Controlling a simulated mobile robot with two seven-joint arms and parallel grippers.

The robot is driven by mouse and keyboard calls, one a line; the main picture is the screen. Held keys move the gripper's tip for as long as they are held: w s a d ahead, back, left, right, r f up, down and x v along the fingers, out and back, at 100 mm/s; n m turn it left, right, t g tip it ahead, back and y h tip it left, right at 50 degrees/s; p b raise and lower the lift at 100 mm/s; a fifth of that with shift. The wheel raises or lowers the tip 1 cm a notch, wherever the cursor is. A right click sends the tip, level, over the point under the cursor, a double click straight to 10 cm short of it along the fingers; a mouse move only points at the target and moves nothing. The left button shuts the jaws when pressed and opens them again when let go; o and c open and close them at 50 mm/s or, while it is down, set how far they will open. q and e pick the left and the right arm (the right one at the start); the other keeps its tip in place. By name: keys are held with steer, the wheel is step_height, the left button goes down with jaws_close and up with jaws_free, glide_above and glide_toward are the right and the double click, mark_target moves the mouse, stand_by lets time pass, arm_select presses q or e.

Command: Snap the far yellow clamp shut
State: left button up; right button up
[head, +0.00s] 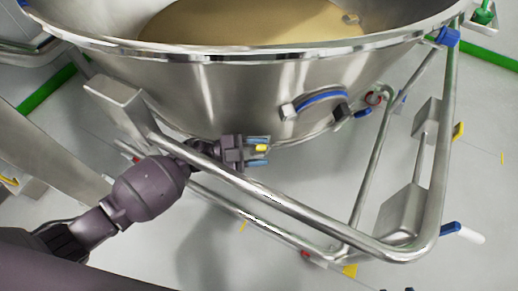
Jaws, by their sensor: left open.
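My left gripper (258,150) is under the rim of the steel bowl, at the lower side of its wall. Its two blue-grey fingers are apart. A small yellow piece (262,148), which looks like the yellow clamp, shows between the fingers. The gripper hides most of it, so I cannot tell whether it is shut or whether the fingers touch it. My right gripper is not in view.
The steel bowl (230,85) holds tan powder (240,22). A blue-edged handle (322,97) is on its wall. A tubular steel frame (290,207) crosses just in front of and below my left gripper. Grey floor (215,255) shows beneath.

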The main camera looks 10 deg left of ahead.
arm_select(q)
steer(key=shift+a, duration=0.1)
steer(key=shift+s+a, duration=0.1)
steer(key=shift+a, duration=0.2)
steer(key=p+v, duration=0.1)
steer(key=v, duration=0.5)
steer(key=shift+a, duration=0.35)
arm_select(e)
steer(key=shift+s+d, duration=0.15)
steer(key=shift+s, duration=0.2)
arm_select(q)
steer(key=shift+s, duration=0.1)
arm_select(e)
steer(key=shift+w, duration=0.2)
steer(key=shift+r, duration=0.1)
